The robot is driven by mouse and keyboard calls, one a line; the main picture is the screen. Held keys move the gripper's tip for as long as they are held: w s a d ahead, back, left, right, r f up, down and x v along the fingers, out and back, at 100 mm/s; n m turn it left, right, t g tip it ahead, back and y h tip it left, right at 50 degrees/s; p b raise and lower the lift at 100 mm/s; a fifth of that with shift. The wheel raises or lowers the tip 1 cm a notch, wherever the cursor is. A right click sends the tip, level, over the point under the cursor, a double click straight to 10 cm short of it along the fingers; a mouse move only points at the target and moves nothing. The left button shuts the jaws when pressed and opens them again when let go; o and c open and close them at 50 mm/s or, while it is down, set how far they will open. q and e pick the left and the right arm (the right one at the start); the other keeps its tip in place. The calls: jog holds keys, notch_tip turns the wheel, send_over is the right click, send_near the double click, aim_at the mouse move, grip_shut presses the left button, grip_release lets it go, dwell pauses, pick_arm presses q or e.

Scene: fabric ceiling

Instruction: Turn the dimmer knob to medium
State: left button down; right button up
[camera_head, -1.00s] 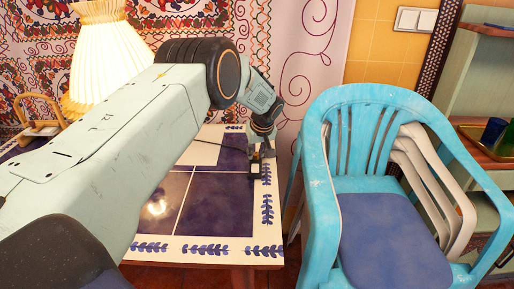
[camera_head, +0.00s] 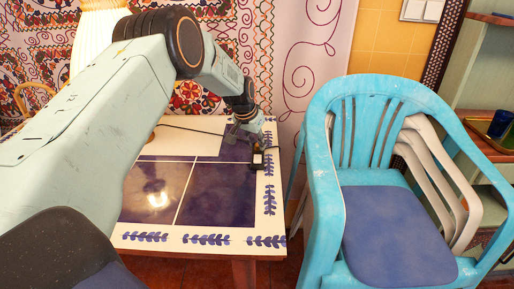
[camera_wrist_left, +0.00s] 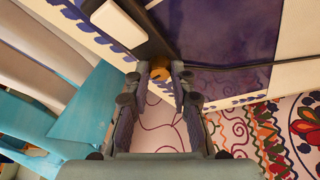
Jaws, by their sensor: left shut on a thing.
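The dimmer (camera_head: 258,161) is a small dark box near the right edge of the tiled table, with a black cord (camera_head: 188,129) running left from it. Its brass-coloured round knob (camera_wrist_left: 160,72) shows in the left wrist view between the fingertips, with the dark box (camera_wrist_left: 150,22) above it. My left gripper (camera_head: 255,143) is at the dimmer, its fingers on both sides of the knob; it also shows in the left wrist view (camera_wrist_left: 160,80). It is shut on the knob. The knob's setting cannot be read. My right gripper is not in view.
A pleated lamp (camera_head: 92,40) stands at the back left, partly hidden by my left arm. The tiled table (camera_head: 225,195) is mostly clear in front. Stacked plastic chairs with a blue one (camera_head: 328,215) stand close on the right. A patterned cloth (camera_head: 250,60) hangs behind.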

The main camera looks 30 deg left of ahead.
pick_arm(q)
jog(key=m+h+b, duration=0.1)
jog(key=m+b, duration=0.3)
jog(key=shift+w+a+f+m+h, duration=0.1)
jog(key=shift+a+f+m+h, duration=0.1)
jog(key=shift+m+h, duration=0.15)
jog(key=shift+a+m+g+h+b, duration=0.1)
jog(key=shift+m+g+h+b, duration=0.4)
jog(key=shift+m, duration=0.75)
jog(key=shift+r+m+h+b, duration=0.1)
jog(key=shift+m+h+b, duration=0.3)
jog(key=shift+m, duration=0.7)
jog(key=shift+m+g, duration=0.4)
jog(key=c, duration=1.1)
grip_release()
jog(key=shift+w, duration=0.15)
jog(key=shift+c, duration=0.2)
jog(key=v, duration=1.2)
